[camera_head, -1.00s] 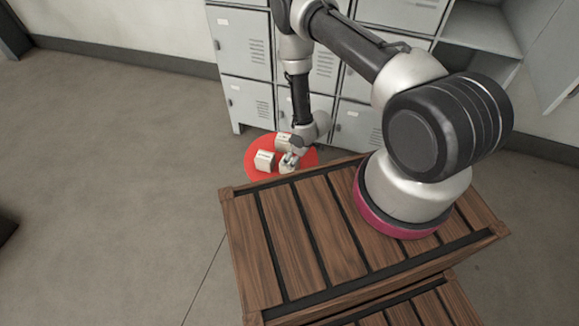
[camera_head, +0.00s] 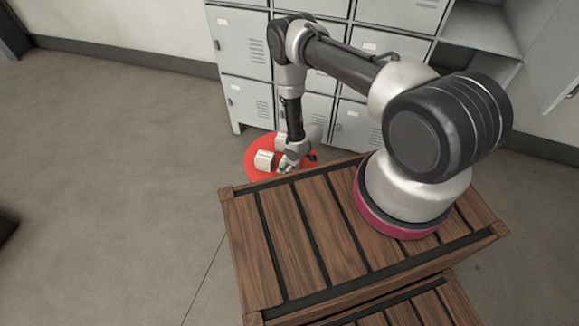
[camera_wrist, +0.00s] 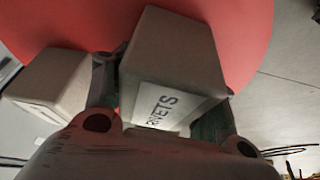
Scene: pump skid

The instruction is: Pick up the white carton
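In the wrist view a pale, off-white carton (camera_wrist: 172,55) with a label reading "RIVETS" stands on a red round surface. My gripper (camera_wrist: 160,105) has its two fingers apart, one on each side of this carton; I see no clear grip on it. A second pale carton (camera_wrist: 50,85) is just left of the left finger. In the head view my gripper (camera_head: 287,167) points down over the red surface, and two pale cartons show, one to its left (camera_head: 264,160) and one behind it (camera_head: 280,142). Which carton is between the fingers is hidden there.
The red round surface (camera_head: 254,174) lies between grey lockers (camera_head: 246,100) and a wooden slatted crate top (camera_head: 262,240) in front. The lockers stand close behind the cartons. Open floor (camera_head: 130,170) lies to the left.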

